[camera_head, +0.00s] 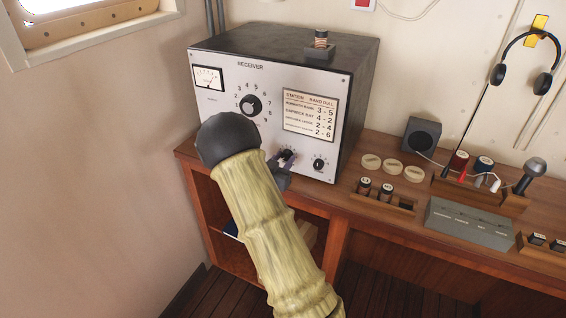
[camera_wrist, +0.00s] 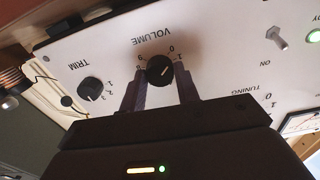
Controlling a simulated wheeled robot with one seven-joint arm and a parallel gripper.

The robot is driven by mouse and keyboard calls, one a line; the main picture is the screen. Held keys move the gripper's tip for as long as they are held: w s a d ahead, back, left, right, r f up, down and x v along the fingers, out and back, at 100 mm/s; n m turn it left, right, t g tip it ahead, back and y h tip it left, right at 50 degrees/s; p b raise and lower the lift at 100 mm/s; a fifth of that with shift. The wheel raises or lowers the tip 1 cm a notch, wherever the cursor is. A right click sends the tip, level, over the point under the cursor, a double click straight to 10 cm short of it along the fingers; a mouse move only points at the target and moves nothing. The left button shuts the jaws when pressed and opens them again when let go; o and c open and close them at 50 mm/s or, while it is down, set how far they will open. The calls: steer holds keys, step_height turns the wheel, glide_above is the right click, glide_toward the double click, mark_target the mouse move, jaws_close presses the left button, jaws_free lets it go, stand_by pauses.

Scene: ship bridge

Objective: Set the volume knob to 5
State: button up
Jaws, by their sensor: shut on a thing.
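The receiver (camera_head: 214,98) is a box with a white front panel. Its small black volume knob (camera_head: 287,154) is low on the panel, partly hidden by my gripper (camera_head: 284,161). In the wrist view, the panel is upside down and the volume knob (camera_wrist: 159,69) sits under the word VOLUME. My gripper (camera_wrist: 159,82) has one dark finger on each side of this knob and is shut on it. The digits 0 and 1 show right of the knob and 8 and 9 left; others are hidden. I cannot read the knob's pointer surely.
The trim knob (camera_wrist: 90,88) is close beside the volume knob. The larger tuning knob (camera_head: 250,105) is higher on the panel. A toggle switch (camera_wrist: 278,38) is also on the panel. The wooden desk (camera_head: 342,196) holds a speaker (camera_head: 422,137), discs and a grey box (camera_head: 468,225) to the right.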

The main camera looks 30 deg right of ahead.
steer(key=m+b, duration=0.1)
steer(key=b, duration=0.1)
steer(key=m+b, duration=0.2)
steer(key=b, duration=0.1)
steer(key=shift+f, duration=0.35)
steer(key=m+b, duration=0.4)
steer(key=b, duration=0.2)
steer(key=m+b, duration=0.7)
steer(key=b, duration=0.4)
steer(key=m+b, duration=0.4)
steer(key=b, duration=0.1)
steer(key=shift+b, duration=0.3)
steer(key=m+b, duration=0.4)
steer(key=b, duration=0.1)
steer(key=shift+b, duration=0.35)
steer(key=m+b, duration=0.4)
steer(key=b, duration=0.1)
steer(key=shift+r+m, duration=0.1)
steer(key=shift+m, duration=0.3)
steer(key=shift+r+m+b, duration=0.2)
steer(key=shift+m+b, duration=0.95)
steer(key=shift+m, duration=0.05)
